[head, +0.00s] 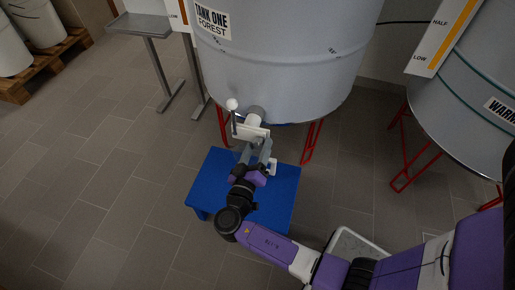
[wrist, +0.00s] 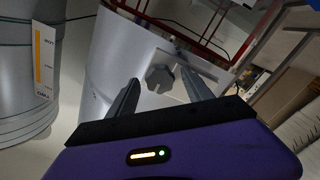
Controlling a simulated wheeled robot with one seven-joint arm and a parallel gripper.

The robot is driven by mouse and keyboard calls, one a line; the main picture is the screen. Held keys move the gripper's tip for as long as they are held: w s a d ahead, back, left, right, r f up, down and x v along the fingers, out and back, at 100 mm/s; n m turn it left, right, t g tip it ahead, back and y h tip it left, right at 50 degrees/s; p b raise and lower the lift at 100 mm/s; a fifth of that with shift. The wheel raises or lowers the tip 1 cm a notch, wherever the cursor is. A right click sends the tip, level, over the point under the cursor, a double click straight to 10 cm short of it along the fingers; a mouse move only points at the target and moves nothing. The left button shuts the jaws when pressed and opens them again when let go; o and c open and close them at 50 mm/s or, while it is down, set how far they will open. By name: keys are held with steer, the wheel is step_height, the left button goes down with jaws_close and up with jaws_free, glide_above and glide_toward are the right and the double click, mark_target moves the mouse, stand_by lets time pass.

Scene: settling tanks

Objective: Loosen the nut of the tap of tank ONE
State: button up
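Tank ONE (head: 285,55) is a large pale grey tank labelled "TANK ONE FOREST" in the head view. Its tap (head: 254,116) sticks out low on the front, with a lever ending in a white ball (head: 232,104). In the wrist view the nut (wrist: 160,78) is a dark grey lobed knob in front of a pale plate (wrist: 182,62). My gripper (head: 256,149) is open and points at the tap from the front. In the wrist view its two fingers lie left and right of the nut, and I cannot tell whether they reach around it. The nut is not clear in the head view.
Red legs (head: 312,141) hold the tank. Another tank (head: 470,105) stands at the right. A grey metal stand (head: 141,25) is at the upper left. The floor at left is clear.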

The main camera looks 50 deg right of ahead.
jaws_close()
steer(key=shift+n, duration=0.3)
steer(key=n+p, duration=0.1)
steer(key=n, duration=0.1)
steer(key=shift+r+n+p, duration=0.1)
steer(key=shift+n+p, duration=0.25)
steer(key=shift+n, duration=0.05)
steer(key=n+p, duration=0.2)
steer(key=n, duration=0.3)
steer(key=shift+n+p, duration=0.3)
steer(key=shift+p, duration=0.05)
steer(key=n+p, duration=0.2)
steer(key=n, duration=0.2)
steer(key=shift+n+p, duration=1.1)
steer(key=shift+n, duration=1.3)
steer(key=shift+f, duration=0.2)
